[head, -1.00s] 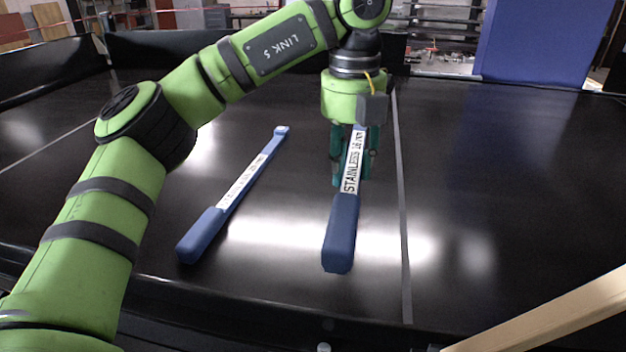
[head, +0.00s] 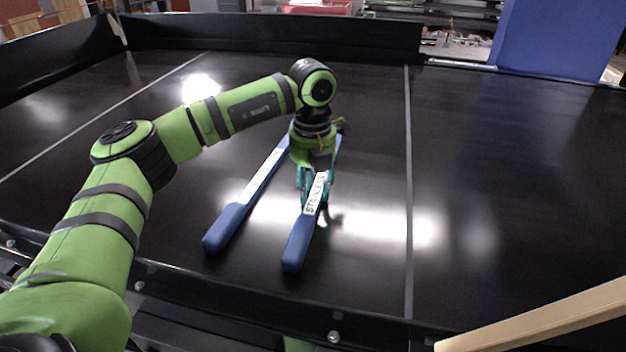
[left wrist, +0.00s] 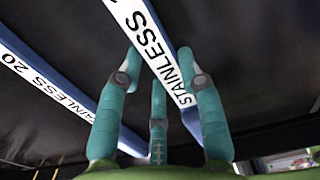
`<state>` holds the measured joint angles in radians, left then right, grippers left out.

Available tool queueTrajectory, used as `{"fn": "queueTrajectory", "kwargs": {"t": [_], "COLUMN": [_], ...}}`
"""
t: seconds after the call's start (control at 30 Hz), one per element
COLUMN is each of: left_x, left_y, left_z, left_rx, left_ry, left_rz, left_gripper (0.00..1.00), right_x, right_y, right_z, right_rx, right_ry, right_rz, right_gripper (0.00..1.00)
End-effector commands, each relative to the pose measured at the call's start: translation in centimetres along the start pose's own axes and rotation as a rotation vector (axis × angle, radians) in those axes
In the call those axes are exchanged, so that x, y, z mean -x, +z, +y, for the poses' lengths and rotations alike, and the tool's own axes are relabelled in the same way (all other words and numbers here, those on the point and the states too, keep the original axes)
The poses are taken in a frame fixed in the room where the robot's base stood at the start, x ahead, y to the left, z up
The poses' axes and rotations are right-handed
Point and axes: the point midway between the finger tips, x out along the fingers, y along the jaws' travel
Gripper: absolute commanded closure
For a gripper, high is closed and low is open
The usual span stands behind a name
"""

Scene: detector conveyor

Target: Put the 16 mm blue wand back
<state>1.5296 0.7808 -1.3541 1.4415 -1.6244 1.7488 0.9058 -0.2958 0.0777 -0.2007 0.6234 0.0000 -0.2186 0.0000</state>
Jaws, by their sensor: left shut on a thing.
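The blue wand with the white STAINLESS label (head: 298,243) is in my left gripper (head: 314,188). The fingers are shut around its labelled shaft, and its thick handle points toward me. It also shows between the fingers in the left wrist view (left wrist: 152,45). The wand is low over the black belt; I cannot tell whether it touches. A second blue wand (head: 226,228) lies to its left, roughly parallel and apart from it. In the left wrist view its label reads STAINLESS 20 (left wrist: 45,75). My left gripper hides part of the held wand's far end. My right gripper is not in view.
The wands are over a wide black belt (head: 480,170) with thin grey lines across it. A black rail (head: 230,300) runs along the near edge. A pale beige bar (head: 545,318) juts in at lower right. A blue panel (head: 555,40) stands behind. The belt's right side is clear.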

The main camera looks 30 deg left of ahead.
Motion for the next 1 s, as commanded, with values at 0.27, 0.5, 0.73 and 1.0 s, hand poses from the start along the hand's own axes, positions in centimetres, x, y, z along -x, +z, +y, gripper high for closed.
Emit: {"fn": "queueTrajectory", "kwargs": {"t": [0.27,0.5,0.73,1.0], "left_x": [-0.3,-0.3,-0.1,3.3], "left_y": [0.0,0.0,0.0,0.1], "left_z": [0.0,0.0,-0.1,-0.1], "left_rx": [0.0,0.0,0.0,0.001], "left_ry": [-0.001,0.0,-0.001,-0.004], "left_rz": [-0.001,0.0,-0.001,-0.007], "left_gripper": [1.0,0.39,0.39,0.39], "right_x": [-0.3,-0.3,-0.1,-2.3], "right_y": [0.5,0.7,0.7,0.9], "right_z": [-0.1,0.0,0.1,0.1], "right_rx": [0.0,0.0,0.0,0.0], "right_ry": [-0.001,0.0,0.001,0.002], "right_rz": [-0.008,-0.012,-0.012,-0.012], "right_gripper": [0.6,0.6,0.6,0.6]}}
